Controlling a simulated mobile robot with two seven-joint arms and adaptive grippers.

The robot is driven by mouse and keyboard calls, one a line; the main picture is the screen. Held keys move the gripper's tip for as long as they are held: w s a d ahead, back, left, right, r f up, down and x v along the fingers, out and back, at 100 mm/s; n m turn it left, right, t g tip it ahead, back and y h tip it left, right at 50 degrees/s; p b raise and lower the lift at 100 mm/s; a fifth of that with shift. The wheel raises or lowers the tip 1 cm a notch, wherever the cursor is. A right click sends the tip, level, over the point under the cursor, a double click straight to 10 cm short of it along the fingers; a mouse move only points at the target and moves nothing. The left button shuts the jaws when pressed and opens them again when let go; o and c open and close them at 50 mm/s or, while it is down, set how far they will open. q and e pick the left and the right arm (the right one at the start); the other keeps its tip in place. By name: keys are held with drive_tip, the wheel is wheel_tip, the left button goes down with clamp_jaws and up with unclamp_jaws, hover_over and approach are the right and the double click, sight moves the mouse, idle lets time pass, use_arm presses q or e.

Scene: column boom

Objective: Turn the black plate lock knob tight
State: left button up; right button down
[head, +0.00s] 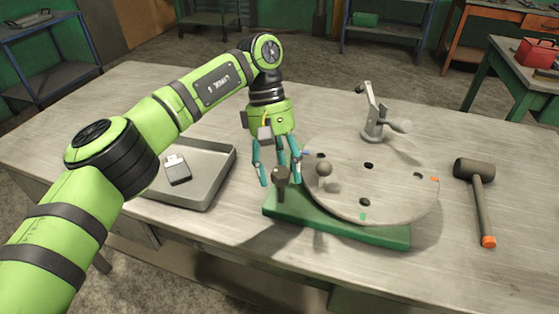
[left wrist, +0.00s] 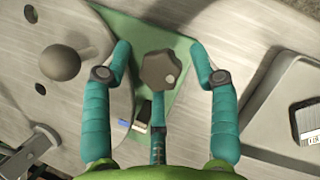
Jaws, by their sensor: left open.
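The black plate lock knob (head: 281,176) is a dark lobed knob standing at the left end of the green base (head: 338,232), beside the round grey plate (head: 392,190). My left gripper (head: 280,183) points down over it with its teal fingers spread. In the left wrist view the knob (left wrist: 160,70) lies between the open fingers (left wrist: 160,52), with a gap on each side. A third finger reaches up below it, and I cannot tell whether it touches. The plate (left wrist: 55,105) shows at the left there. My right gripper is not in view.
A round ball knob (head: 324,169) rises from the plate near the gripper. A grey post with an arm (head: 373,115) stands behind the plate. A mallet (head: 480,195) lies at the right.

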use_arm(q)
drive_tip(key=v, duration=0.7)
drive_tip(key=shift+r, duration=0.3)
drive_tip(key=shift+s, duration=0.1)
